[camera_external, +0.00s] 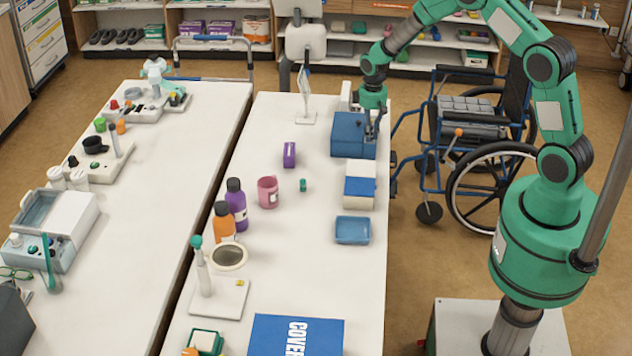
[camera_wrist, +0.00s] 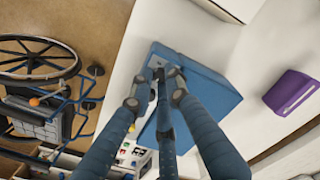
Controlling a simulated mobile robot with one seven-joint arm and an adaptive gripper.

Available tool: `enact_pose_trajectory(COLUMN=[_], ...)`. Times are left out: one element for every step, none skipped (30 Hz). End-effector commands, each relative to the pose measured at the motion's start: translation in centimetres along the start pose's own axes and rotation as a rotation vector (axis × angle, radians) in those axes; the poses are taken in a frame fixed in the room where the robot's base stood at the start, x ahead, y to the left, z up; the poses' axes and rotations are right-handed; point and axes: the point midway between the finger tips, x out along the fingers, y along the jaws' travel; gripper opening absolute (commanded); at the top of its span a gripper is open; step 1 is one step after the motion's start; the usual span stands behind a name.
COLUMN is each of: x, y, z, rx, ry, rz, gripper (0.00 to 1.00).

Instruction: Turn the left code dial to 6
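A blue box (camera_external: 348,135) stands at the far right part of the right-hand table. It also shows in the wrist view (camera_wrist: 205,80), behind my fingers. My gripper (camera_external: 373,134) points down at the box's right side, and its fingertips overlap the box in the picture. In the wrist view the dark blue fingers of my gripper (camera_wrist: 158,75) come close together at the box's edge. Whether they touch the box or hold something small is unclear. No code dial or digit can be made out; the fingers cover part of that side.
A blue-and-white box (camera_external: 360,190) and a blue tray (camera_external: 352,230) stand nearer on the same table. A purple box (camera_external: 289,154) lies left of the blue box and also shows in the wrist view (camera_wrist: 290,93). A wheelchair (camera_external: 470,140) stands right of the table.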

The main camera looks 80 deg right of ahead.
Motion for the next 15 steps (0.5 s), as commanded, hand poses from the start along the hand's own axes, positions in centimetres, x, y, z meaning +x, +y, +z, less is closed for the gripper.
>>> enact_pose_trajectory(x=[0.00,0.00,-0.01,-0.01,-0.01,-0.01,-0.01,-0.01,-0.02,-0.02,-0.02,-0.02,-0.02,-0.03,-0.03], y=[0.00,0.01,0.01,0.01,0.01,0.01,0.01,0.01,0.01,0.01,0.01,0.01,0.01,0.01,0.01], z=[-0.01,-0.01,-0.01,-0.01,-0.01,-0.01,-0.01,-0.01,-0.01,-0.01,-0.01,-0.01,-0.01,-0.01,0.00], rx=[0.000,0.000,0.000,0.000,0.000,0.002,0.003,0.005,0.010,0.014,0.021,0.031,0.040,0.050,0.066], ry=[0.000,0.000,0.000,0.000,0.000,0.000,0.000,0.000,0.000,0.000,0.000,0.000,0.000,0.000,0.000], rz=[0.000,0.000,0.000,0.000,0.000,0.000,0.000,0.000,0.000,0.000,0.000,0.000,0.000,0.000,0.000], gripper=[0.00,0.00,0.00,0.00,0.00,0.00,0.00,0.00,0.00,0.00,0.00,0.00,0.00,0.00,0.00])
